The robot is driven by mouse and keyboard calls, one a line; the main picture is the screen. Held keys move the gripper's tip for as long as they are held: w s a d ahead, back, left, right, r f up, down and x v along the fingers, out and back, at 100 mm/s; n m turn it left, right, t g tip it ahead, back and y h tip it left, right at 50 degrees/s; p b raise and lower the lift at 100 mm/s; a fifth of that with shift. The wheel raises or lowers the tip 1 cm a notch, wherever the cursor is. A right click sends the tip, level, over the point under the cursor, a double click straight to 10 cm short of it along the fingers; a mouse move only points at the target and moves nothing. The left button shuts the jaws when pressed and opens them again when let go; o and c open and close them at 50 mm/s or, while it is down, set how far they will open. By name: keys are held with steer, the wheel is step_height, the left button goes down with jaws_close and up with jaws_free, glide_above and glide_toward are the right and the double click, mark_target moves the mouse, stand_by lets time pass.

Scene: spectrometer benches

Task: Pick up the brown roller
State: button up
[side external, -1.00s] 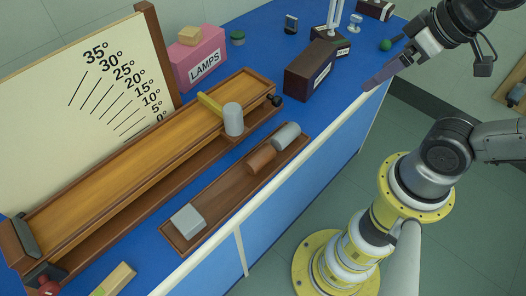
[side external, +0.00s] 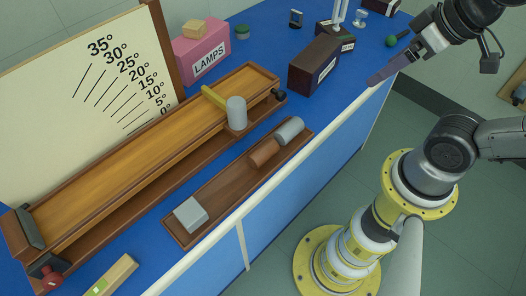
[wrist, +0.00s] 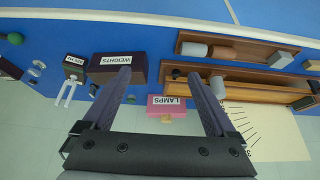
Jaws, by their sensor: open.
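The brown roller (side external: 264,152) lies on its side in a shallow wooden tray (side external: 221,190) near the bench's front edge. A grey cylinder (side external: 290,131) lies beside it at the tray's far end, and a grey block (side external: 190,214) sits at the near end. In the wrist view the brown roller (wrist: 224,53) shows at the upper right, next to the grey cylinder (wrist: 194,50). My gripper (side external: 384,75) is raised at the upper right, well away from the tray. In the wrist view my gripper (wrist: 163,82) is open with nothing between its fingers.
A long wooden ramp (side external: 140,140) with an upright grey cylinder (side external: 236,113) stands behind the tray. A pink LAMPS box (side external: 203,52) is at the back.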

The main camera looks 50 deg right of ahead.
steer(key=c, duration=0.5)
steer(key=m+g+y, duration=0.4)
steer(key=m+y, duration=0.1)
steer(key=m, duration=1.3)
glide_above(268, 145)
steer(key=d, duration=0.2)
steer(key=f, duration=1.4)
steer(key=shift+s+a+f, duration=0.1)
steer(key=shift+s+f, duration=0.1)
steer(key=shift+s, duration=0.15)
steer(key=shift+d+x, duration=0.15)
steer(key=shift+x, duration=1.3)
steer(key=shift+d+x, duration=0.1)
steer(key=shift+x, duration=1.3)
